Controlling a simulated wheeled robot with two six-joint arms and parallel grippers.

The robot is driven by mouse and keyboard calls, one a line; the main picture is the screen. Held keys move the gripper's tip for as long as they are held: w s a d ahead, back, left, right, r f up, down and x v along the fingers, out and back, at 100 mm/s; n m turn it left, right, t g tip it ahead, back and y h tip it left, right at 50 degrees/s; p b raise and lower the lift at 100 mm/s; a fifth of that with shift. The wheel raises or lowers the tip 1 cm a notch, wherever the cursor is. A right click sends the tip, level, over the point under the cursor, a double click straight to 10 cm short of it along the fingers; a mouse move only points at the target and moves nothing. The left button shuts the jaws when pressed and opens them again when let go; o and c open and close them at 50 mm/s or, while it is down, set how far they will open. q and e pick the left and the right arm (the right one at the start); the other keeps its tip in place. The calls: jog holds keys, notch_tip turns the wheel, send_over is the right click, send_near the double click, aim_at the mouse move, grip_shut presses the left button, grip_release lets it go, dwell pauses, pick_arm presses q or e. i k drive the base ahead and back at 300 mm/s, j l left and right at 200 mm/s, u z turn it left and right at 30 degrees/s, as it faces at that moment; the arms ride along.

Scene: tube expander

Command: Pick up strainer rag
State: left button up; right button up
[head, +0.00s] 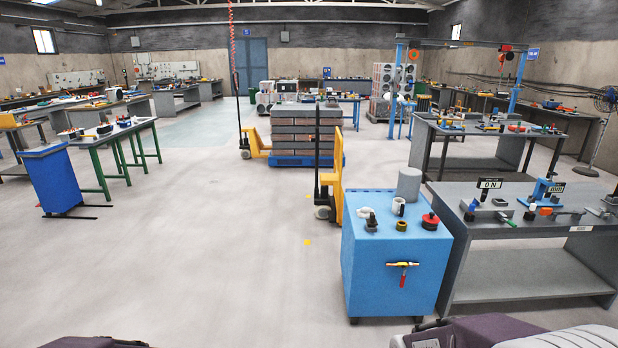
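I cannot pick out a strainer or a rag for certain in the head view. Several small items stand on the blue wheeled cabinet (392,290) ahead to the right: a grey cylinder (409,184), a dark fitting (371,222), a pale ring-like part (398,206) and a red and black round part (430,221). A tool with a red handle (403,275) is on the cabinet's front face. Only parts of my arms show along the bottom edge, at left and right. No gripper fingers are visible.
A grey workbench (520,275) with tools stands right of the cabinet. A yellow pallet jack (331,185) and a stacked pallet load (292,140) stand behind it. A blue stand (58,182) and green-legged table (110,133) are at left. The floor (200,260) is clear at centre left.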

aim_at(364, 211)
jog(key=i+u, duration=0.1)
jog(key=i, duration=0.85)
jog(key=i+u, duration=0.15)
jog(key=i, duration=0.85)
jog(key=i+l+u, duration=0.1)
jog(key=i, duration=0.85)
jog(key=i+l+z, duration=0.1)
jog(key=i+z, duration=0.75)
jog(key=i+j+z, duration=0.2)
jog(key=z, duration=0.25)
jog(key=i+j+z, duration=0.4)
jog(key=i+z, duration=0.25)
jog(key=z, duration=0.15)
jog(key=i+j+z, duration=0.2)
jog(key=z, duration=0.15)
jog(key=i, duration=0.05)
